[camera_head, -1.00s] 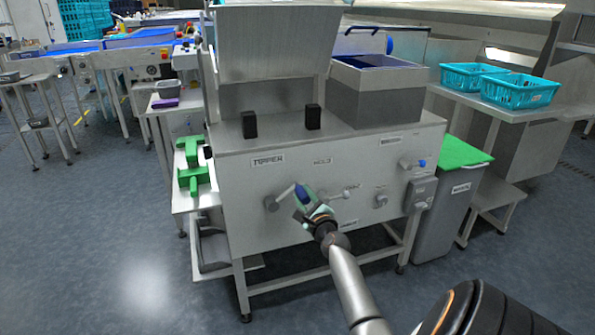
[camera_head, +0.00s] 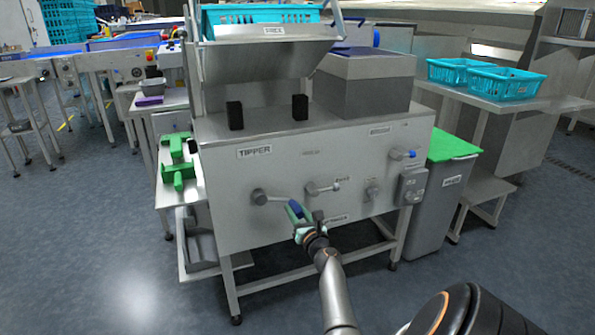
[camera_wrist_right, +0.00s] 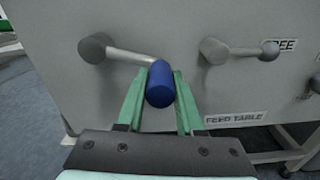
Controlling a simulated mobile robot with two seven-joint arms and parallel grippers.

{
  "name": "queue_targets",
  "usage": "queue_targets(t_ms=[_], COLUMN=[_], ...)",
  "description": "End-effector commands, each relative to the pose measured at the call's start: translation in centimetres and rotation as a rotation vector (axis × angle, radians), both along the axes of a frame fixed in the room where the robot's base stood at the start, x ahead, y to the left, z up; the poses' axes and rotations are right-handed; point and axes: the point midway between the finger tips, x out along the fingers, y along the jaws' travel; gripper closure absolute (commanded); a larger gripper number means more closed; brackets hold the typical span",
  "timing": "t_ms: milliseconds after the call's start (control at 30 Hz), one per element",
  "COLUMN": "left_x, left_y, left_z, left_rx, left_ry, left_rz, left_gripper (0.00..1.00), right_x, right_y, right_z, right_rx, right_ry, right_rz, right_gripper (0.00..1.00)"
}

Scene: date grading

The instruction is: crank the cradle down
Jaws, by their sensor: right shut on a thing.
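The tipper's crank has a round hub (camera_head: 259,196) on the front panel, left of centre, and an arm running right and slightly down to a blue handle (camera_head: 294,209). My right gripper (camera_head: 298,212) is shut on that handle. In the right wrist view the blue handle (camera_wrist_right: 160,84) sits between the green fingers, with the hub (camera_wrist_right: 95,48) up and left. The metal cradle (camera_head: 270,58) is tilted above the machine, with a teal crate (camera_head: 262,14) at its top, cut by the frame's edge. My left gripper is not in view.
A second lever (camera_head: 322,188) sits right of the crank, with knobs farther right. Two black blocks (camera_head: 235,115) stand on the machine top under the cradle. A green-lidded bin (camera_head: 452,146) stands right; a side table with green parts (camera_head: 178,172) stands left.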

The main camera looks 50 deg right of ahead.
Motion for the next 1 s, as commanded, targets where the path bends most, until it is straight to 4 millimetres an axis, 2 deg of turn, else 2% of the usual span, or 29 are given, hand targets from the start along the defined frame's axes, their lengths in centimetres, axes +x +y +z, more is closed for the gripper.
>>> queue_targets(t_ms=[100, 500, 1000], left_x=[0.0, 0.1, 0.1], left_y=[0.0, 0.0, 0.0], left_z=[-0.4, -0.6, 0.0], left_rx=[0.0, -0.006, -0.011], left_ry=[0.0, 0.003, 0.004], left_rz=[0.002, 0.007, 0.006], left_gripper=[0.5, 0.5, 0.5], right_x=[0.1, 1.4, 3.6], right_y=[0.3, 2.4, 6.0], right_z=[-1.4, -4.3, -6.2], right_rx=[0.104, 0.429, 0.818], right_ry=[-0.057, -0.254, -0.491], right_rz=[-0.006, -0.002, 0.005], right_gripper=[1.0, 1.0, 1.0])
